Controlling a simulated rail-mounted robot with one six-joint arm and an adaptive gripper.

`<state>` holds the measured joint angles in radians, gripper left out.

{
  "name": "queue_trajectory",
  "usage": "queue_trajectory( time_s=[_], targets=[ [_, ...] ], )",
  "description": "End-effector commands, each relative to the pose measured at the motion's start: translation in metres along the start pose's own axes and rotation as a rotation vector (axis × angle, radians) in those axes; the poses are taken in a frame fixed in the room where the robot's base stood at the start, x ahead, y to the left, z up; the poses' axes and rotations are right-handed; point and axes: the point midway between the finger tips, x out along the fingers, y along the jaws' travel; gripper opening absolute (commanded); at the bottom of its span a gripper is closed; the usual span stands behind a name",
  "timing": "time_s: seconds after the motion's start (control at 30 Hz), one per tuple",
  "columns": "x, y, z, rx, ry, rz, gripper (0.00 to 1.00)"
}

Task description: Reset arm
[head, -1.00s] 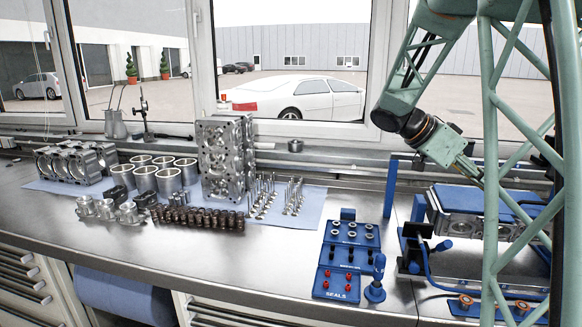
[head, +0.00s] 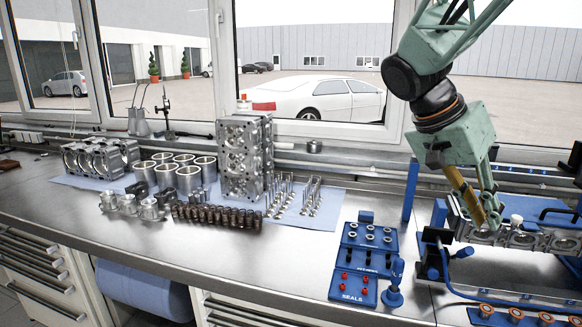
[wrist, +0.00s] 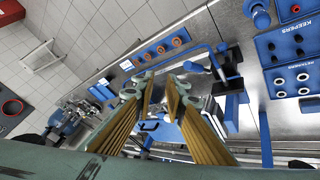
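My gripper (head: 491,222) points down at the right of the bench in the head view, its tan fingers over the metal part (head: 527,238) held in the blue fixture. In the wrist view my gripper (wrist: 160,80) has its two fingers apart with a gap between them, and I see nothing held. The fixture (wrist: 155,127) shows partly beyond and between the fingers. I cannot tell whether the fingertips touch the metal part.
A blue seals tray (head: 352,288) and a blue hand tool on a stand (head: 393,285) are left of the fixture. The front middle bench is clear.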

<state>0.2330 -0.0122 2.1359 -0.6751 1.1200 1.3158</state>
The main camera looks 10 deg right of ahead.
Motion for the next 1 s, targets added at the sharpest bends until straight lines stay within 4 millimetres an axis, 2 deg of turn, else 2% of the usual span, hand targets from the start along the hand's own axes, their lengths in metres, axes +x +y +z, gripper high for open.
queue_trajectory(
  time_s=[0.4, 1.0],
  targets=[
    [-0.036, 0.015, 0.076, -0.255, -0.060, -0.162, 0.12],
    [-0.078, 0.037, 0.182, -0.621, -0.071, -0.425, 0.12]
  ],
)
